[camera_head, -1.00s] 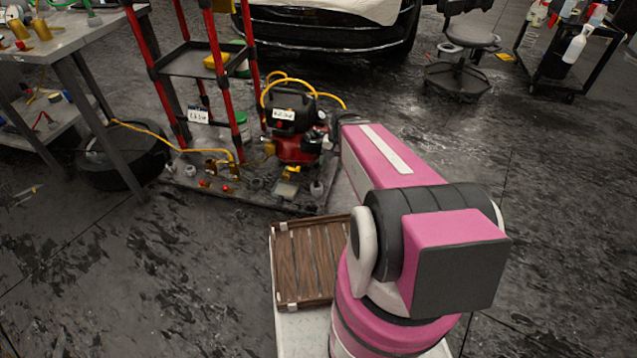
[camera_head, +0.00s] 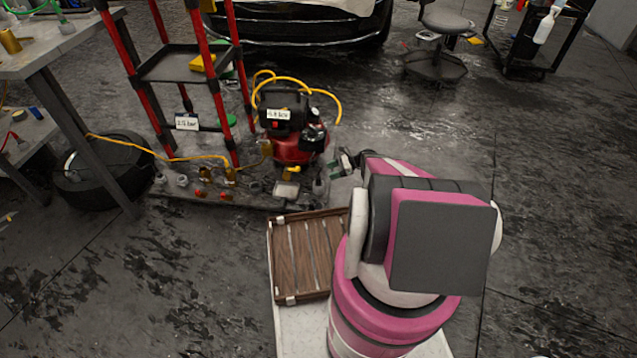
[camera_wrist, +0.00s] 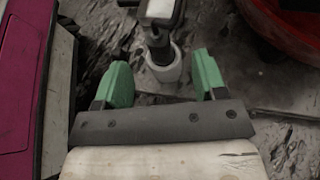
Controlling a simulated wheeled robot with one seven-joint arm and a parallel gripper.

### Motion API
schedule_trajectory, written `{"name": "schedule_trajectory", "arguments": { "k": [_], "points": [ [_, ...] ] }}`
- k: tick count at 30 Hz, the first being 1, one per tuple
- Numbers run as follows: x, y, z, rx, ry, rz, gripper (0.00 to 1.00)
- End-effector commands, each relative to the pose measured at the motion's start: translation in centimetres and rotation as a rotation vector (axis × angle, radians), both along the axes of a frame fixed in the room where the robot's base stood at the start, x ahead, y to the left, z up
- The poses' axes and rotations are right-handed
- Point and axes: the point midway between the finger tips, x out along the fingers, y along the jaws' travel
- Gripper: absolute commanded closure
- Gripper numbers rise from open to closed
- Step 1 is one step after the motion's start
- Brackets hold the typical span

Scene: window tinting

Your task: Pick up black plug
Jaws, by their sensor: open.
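In the wrist view, a dark upright post-like piece (camera_wrist: 157,38) with a pale top stands in a pale grey ring (camera_wrist: 163,67); it may be the black plug, but I cannot tell for sure. My gripper (camera_wrist: 163,80) is open, with its green fingers spread to either side below this piece and nothing clearly held between them. In the head view, my gripper (camera_head: 343,165) is small and partly hidden by my pink arm, close to the right end of a low board (camera_head: 250,202) with several small fittings on it.
A red-posted rack (camera_head: 180,62) and a tyre (camera_head: 95,180) are further left. A wooden slatted crate (camera_head: 303,262) lies in front.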

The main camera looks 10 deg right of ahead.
Motion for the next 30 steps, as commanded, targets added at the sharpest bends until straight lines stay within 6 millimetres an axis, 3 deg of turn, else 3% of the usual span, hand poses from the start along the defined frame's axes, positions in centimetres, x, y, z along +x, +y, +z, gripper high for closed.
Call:
{"name": "schedule_trajectory", "arguments": {
  "k": [3,11,19,27,29,30],
  "points": [
    [0.1,1.6,-0.8,-0.002,0.0,0.002,0.35],
    [0.0,3.1,-1.5,-0.002,0.0,0.001,0.35],
    [0.0,6.4,-3.2,-0.003,-0.001,0.002,0.35],
    [0.0,6.9,-3.4,-0.003,-0.002,0.001,0.35],
    [0.0,6.9,-3.4,-0.003,-0.002,0.001,0.52],
    [0.0,6.9,-3.4,-0.003,-0.002,0.001,0.65]
  ]
}}
